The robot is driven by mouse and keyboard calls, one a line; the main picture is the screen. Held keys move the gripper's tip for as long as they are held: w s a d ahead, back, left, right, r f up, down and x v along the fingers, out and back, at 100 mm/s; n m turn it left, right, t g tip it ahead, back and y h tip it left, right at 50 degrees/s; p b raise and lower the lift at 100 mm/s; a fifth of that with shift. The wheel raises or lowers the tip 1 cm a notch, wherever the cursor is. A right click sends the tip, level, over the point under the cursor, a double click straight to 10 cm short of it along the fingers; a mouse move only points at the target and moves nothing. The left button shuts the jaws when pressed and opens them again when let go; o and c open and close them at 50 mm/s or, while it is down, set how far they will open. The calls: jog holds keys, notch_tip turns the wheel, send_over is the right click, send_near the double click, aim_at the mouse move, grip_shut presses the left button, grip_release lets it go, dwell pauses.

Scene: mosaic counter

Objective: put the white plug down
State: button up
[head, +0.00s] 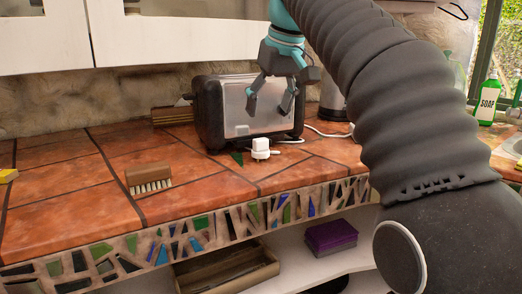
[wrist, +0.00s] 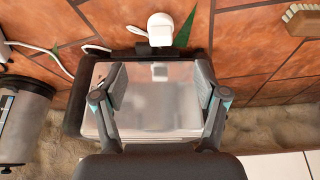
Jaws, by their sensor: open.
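The white plug (head: 261,149) stands on the terracotta tile counter (head: 215,186), in front of the toaster. In the wrist view the plug (wrist: 160,27) is at the top centre, beyond the fingertips. My gripper (head: 269,105) is open and empty, above and behind the plug, in front of the toaster's side. In the wrist view my gripper (wrist: 162,88) has its two fingers wide apart with nothing between them but the view of the toaster. The plug and the fingers are apart.
The black and silver toaster (head: 209,107) stands close behind my gripper. A wooden brush (head: 149,178) lies on the left of the counter. A white cord (head: 326,133) runs to the right of the toaster. Green soap bottle (head: 487,100) stands far right. Tiles between brush and plug are clear.

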aim_at(261, 139)
jog(key=x, duration=1)
jog(key=shift+f, duration=0.35)
grip_shut()
jog(key=shift+w+r, duration=0.1)
jog(key=shift+r, duration=0.05)
